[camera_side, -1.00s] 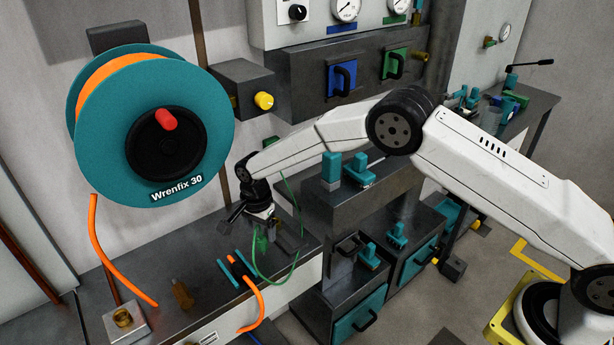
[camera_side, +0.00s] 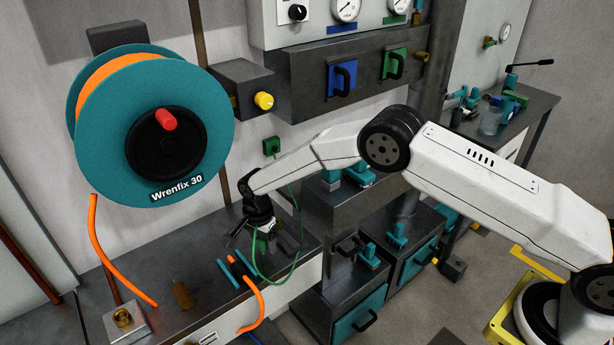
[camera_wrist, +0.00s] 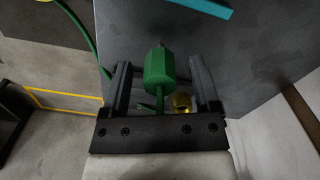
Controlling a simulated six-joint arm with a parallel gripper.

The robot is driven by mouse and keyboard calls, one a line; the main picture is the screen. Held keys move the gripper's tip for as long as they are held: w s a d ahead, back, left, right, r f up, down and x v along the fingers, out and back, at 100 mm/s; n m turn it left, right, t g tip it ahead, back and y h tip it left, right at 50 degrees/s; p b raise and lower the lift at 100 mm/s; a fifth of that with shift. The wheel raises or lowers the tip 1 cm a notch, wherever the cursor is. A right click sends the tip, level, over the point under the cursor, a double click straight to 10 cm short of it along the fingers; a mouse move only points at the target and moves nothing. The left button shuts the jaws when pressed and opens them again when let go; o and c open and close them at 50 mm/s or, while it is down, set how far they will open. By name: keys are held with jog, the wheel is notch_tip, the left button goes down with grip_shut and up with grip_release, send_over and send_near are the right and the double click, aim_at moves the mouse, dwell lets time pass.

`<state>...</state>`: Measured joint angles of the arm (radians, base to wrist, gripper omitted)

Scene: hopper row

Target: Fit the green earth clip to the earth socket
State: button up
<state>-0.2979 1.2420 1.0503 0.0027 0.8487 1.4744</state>
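The green earth clip (camera_wrist: 159,68) has a thick faceted body and a thin stem. In the wrist view it sits between the two fingers of my gripper (camera_wrist: 160,90), with a gap on each side. My gripper is open. In the side view my gripper (camera_side: 262,226) is low over the bench's right end, and the clip (camera_side: 259,246) is small and partly hidden under it. A green lead (camera_side: 255,265) loops below the bench edge. A small green box (camera_side: 271,146) is on the wall behind my arm; I cannot tell if it is the earth socket.
A teal reel (camera_side: 205,95) with orange cable stands at the left. A brass piece (camera_wrist: 182,102) shows beside the clip.

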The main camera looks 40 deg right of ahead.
aim_at(261, 239)
grip_shut()
jog(key=shift+r, duration=0.15)
jog(key=shift+r, duration=1.45)
jog(key=s+d+r, duration=0.3)
jog(key=s+r, duration=0.6)
jog(key=s, duration=0.4)
jog(key=shift+s+d+r, duration=0.25)
jog(key=shift+s+r, duration=0.05)
jog(key=shift+r, duration=0.1)
